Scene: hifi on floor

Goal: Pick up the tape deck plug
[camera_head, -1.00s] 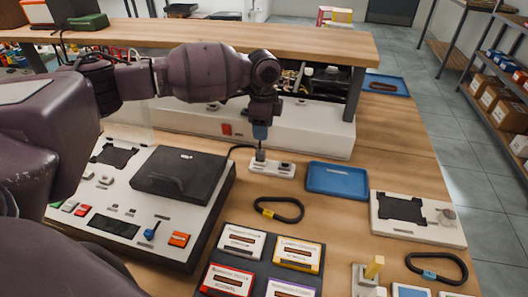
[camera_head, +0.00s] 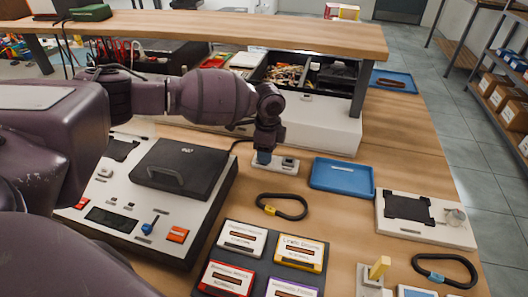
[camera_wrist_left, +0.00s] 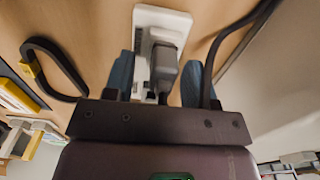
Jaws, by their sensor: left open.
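The plug (camera_wrist_left: 165,68), a dark grey block, sits on the white socket strip (camera_wrist_left: 160,18) in the left wrist view. My left gripper (camera_wrist_left: 157,80) is open, with one blue finger on either side of the plug. I cannot tell whether either finger touches it. In the head view the left gripper (camera_head: 264,157) is down at the left part of the socket strip (camera_head: 289,166) and hides most of the plug. A black cable (camera_head: 238,143) runs near the strip, beside the black-lidded deck (camera_head: 180,168). My right gripper is out of view.
A blue tray (camera_head: 342,175) lies right of the strip. A black loop with a yellow clip (camera_head: 283,207) lies in front, then a dark holder with labelled cassettes (camera_head: 272,258). A wooden shelf (camera_head: 215,36) and a white unit (camera_head: 328,123) stand behind.

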